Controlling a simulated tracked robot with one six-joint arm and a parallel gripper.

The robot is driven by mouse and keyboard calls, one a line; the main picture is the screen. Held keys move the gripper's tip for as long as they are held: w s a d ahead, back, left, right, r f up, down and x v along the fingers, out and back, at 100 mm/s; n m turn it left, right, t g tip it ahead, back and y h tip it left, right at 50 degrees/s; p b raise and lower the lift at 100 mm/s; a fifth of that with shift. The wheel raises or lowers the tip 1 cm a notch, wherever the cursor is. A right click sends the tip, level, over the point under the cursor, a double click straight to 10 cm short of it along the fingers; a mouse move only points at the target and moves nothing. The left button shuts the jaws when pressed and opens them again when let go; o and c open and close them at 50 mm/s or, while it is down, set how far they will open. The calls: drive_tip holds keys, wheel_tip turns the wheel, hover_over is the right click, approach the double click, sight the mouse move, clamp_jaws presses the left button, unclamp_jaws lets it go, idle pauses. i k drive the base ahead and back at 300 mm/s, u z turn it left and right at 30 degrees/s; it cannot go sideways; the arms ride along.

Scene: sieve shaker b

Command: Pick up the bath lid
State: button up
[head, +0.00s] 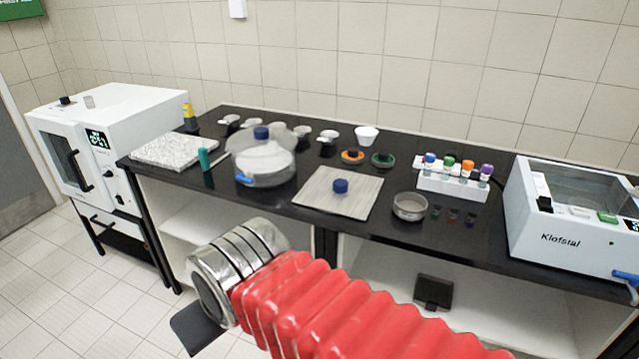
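The bath lid appears to be the flat, pale grey, square plate (318,198) with a round blue knob (340,186) on top. It lies flat on the black bench top, near the front edge in the middle of the head view. The white bath (545,232) marked "Klofstal" stands at the right end of the bench with its top uncovered. My red-sleeved arm reaches in from the bottom, in front of the bench and apart from the lid. A dark part of my gripper (198,329) shows at the lower left; its fingertips are hidden behind the silver wrist.
A clear desiccator-like vessel (262,160) with a blue knob stands left of the lid. A round metal sieve (409,207) sits close on its right. A white rack (450,186) with coloured-capped bottles stands farther right. A white oven (100,140) is at far left.

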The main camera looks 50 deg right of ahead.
sight(350, 194)
drive_tip(key=z, duration=0.1)
drive_tip(key=i, duration=0.75)
drive_tip(key=z, duration=0.75)
drive_tip(key=i, duration=0.5)
drive_tip(key=z, duration=0.3)
